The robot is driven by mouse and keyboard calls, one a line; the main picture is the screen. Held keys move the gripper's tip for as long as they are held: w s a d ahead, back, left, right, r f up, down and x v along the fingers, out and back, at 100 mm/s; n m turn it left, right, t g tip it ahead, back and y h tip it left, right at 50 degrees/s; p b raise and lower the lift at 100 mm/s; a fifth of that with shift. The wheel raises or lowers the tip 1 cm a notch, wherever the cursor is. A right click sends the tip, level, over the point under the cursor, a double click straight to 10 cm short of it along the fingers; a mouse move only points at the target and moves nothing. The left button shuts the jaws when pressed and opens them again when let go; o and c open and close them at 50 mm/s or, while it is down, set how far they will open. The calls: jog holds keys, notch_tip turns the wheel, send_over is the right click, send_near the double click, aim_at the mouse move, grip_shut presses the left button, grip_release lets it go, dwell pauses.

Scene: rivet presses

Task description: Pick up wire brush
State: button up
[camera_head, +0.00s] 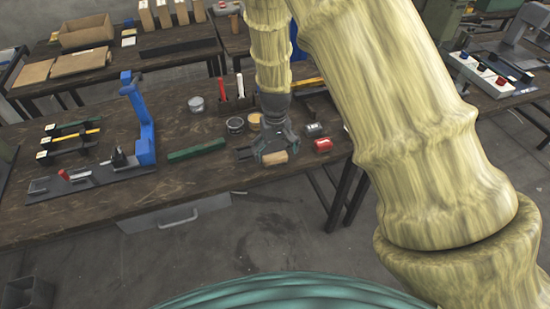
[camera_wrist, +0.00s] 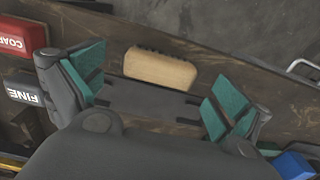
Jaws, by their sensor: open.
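The wire brush (camera_wrist: 160,69) shows in the wrist view as a rounded tan wooden block with a thin dark edge along its far side. It lies on the dark wooden workbench, and in the head view its tan end (camera_head: 274,158) shows just below my gripper (camera_head: 272,146). In the wrist view my gripper (camera_wrist: 155,84) is open, with one teal-padded finger left of the brush and the other right of it. There is a gap on both sides. The brush lies slightly ahead of the fingertips, and its underside is hidden.
A red block marked COAR (camera_wrist: 22,36) and a dark block marked FINE (camera_wrist: 24,89) sit left in the wrist view. A green bar (camera_head: 196,149), a blue press (camera_head: 140,115) and round tins (camera_head: 235,124) stand nearby on the bench (camera_head: 100,205). The bench's front edge is close.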

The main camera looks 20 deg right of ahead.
aim_at(275, 156)
jog(key=shift+f+p, duration=0.4)
jog(key=shift+f, duration=1.3)
jog(key=c, duration=1.1)
